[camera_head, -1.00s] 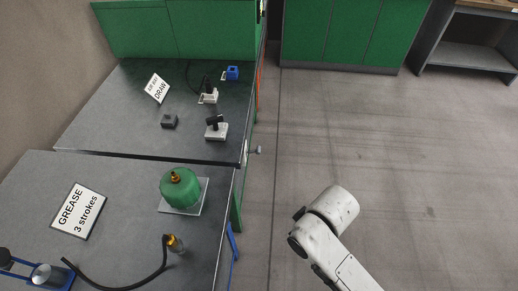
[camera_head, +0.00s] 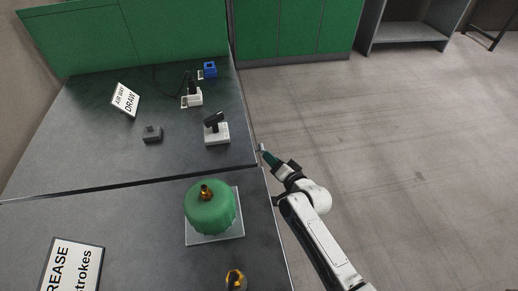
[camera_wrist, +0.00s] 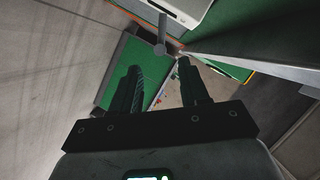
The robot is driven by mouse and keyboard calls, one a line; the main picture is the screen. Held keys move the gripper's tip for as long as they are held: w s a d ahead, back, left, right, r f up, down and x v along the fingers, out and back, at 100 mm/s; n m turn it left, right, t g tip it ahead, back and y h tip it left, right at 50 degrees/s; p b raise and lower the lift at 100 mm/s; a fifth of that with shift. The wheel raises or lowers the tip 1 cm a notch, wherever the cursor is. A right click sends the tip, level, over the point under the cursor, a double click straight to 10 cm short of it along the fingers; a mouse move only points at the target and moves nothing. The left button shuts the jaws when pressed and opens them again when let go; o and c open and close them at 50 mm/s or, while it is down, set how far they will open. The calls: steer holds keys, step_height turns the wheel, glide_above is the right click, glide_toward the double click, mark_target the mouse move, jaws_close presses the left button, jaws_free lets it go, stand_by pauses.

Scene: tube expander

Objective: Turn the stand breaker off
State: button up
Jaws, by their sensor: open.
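A white box (camera_wrist: 185,8) with a grey round-ended lever (camera_wrist: 160,48) shows at the top of the wrist view. It may be the stand breaker; no label is readable. In the head view a small grey knob (camera_head: 261,147) sticks out at the bench's right edge, probably the same lever. My gripper (camera_wrist: 158,68) is open and empty. Its two dark fingers point toward the lever, which shows just beyond and between the fingertips; I see no contact. In the head view my gripper (camera_head: 269,157) is beside the bench edge, close to the knob.
On the bench (camera_head: 75,150) stand a white box with a black lever (camera_head: 216,133), a small dark block (camera_head: 152,134), a blue part (camera_head: 209,70) and a DRAW sign (camera_head: 125,100). A green dome (camera_head: 209,207) sits nearer. The floor (camera_head: 390,150) at right is clear.

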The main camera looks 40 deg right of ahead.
mark_target(262, 149)
steer(key=b+x, duration=0.3)
steer(key=x, duration=0.7)
steer(key=shift+w+d, duration=0.15)
steer(key=shift+w, duration=0.2)
jaws_close()
